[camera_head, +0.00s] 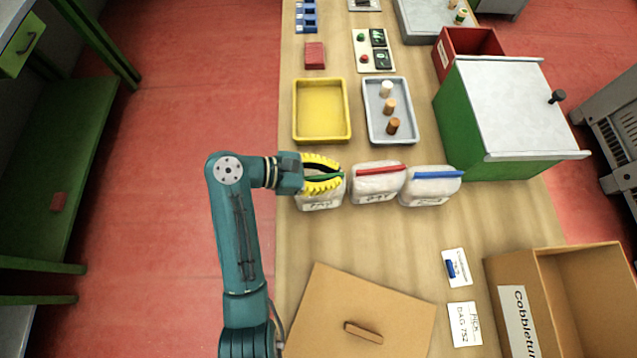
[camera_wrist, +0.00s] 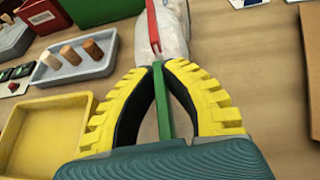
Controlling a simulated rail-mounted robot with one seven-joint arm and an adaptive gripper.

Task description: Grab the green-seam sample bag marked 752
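The green-seam sample bag (camera_head: 320,201) is white, at the left end of a row of three on the table. Its label is too small to read surely. My gripper (camera_head: 341,174) reaches over it from the left, with yellow ribbed fingers bowed along its top. In the wrist view, the green seam (camera_wrist: 160,100) runs between the fingers, and the fingertips (camera_wrist: 157,68) close in on it from both sides. The fingers hide part of the bag. I see no clear gap between bag and table.
The red-seam bag (camera_head: 377,184) stands close to the right, then the blue-seam bag (camera_head: 430,187). Behind are a yellow tray (camera_head: 322,141) and a grey tray (camera_head: 391,141) with corks. A card reading "BAG 752" (camera_head: 464,324), a cardboard box (camera_head: 517,315) and a brown lid (camera_head: 385,300) lie in front.

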